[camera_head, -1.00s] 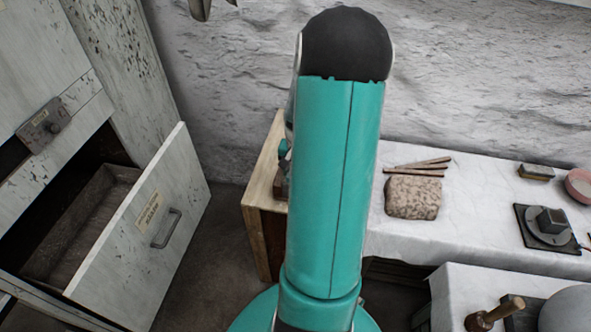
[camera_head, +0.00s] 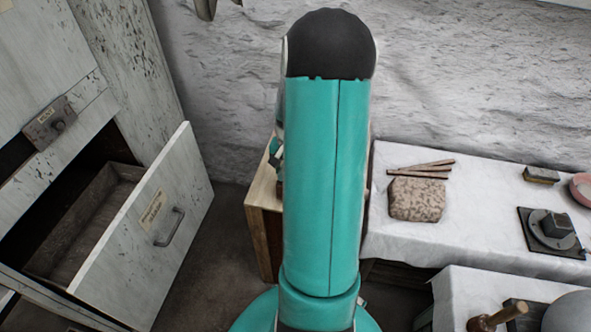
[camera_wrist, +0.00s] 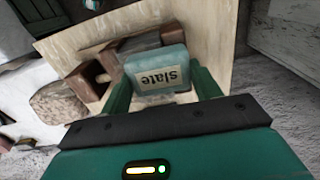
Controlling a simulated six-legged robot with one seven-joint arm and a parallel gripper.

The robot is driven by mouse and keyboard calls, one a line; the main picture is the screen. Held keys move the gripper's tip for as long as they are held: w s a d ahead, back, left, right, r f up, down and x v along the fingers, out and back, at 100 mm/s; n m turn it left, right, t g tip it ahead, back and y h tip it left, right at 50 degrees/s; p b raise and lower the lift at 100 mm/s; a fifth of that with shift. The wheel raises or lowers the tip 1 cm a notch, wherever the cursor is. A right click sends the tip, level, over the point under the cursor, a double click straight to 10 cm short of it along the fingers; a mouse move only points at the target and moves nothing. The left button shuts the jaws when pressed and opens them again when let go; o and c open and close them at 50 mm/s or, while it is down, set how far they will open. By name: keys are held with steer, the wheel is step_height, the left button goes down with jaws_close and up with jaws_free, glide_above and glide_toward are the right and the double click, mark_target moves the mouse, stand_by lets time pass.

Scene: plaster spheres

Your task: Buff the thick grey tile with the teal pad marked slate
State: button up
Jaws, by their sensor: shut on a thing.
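In the wrist view my gripper (camera_wrist: 160,78) is shut on the teal pad (camera_wrist: 160,58), with one finger at each side. The pad's cream label reads "slate", upside down in this view. Behind the pad is a grey block (camera_wrist: 139,43), apparently the thick grey tile, beside reddish-brown blocks (camera_wrist: 88,84) on a pale wooden top (camera_wrist: 215,48). The pad hides part of the grey block. I cannot tell whether the pad touches it. In the head view my arm covers most of the wooden stand (camera_head: 260,190) and hides my gripper's grip.
An open drawer (camera_head: 150,225) juts out at left. Right of my arm, a white-covered table (camera_head: 470,215) holds a speckled stone block (camera_head: 417,199), thin sticks (camera_head: 420,170), a brush-like block (camera_head: 541,175), a pink bowl (camera_head: 582,188) and a dark square device (camera_head: 553,230). A mallet (camera_head: 497,318) lies nearer.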

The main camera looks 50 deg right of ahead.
steer(key=shift+s+d, duration=0.25)
steer(key=shift+s, duration=0.4)
steer(key=shift+s+d, duration=0.2)
steer(key=shift+s, duration=0.4)
steer(key=shift+s+d, duration=0.25)
steer(key=shift+s, duration=0.4)
steer(key=shift+w+a, duration=0.25)
steer(key=shift+w, duration=0.4)
steer(key=shift+w+a, duration=0.25)
steer(key=shift+w, duration=0.4)
steer(key=shift+w+a, duration=0.25)
steer(key=shift+w, duration=0.4)
steer(key=shift+s+d+r, duration=0.2)
steer(key=shift+s+r, duration=0.15)
steer(key=shift+s, duration=0.15)
steer(key=shift+s+d+r, duration=0.15)
steer(key=shift+s+r, duration=0.2)
steer(key=shift+s, duration=0.1)
steer(key=shift+d, duration=0.1)
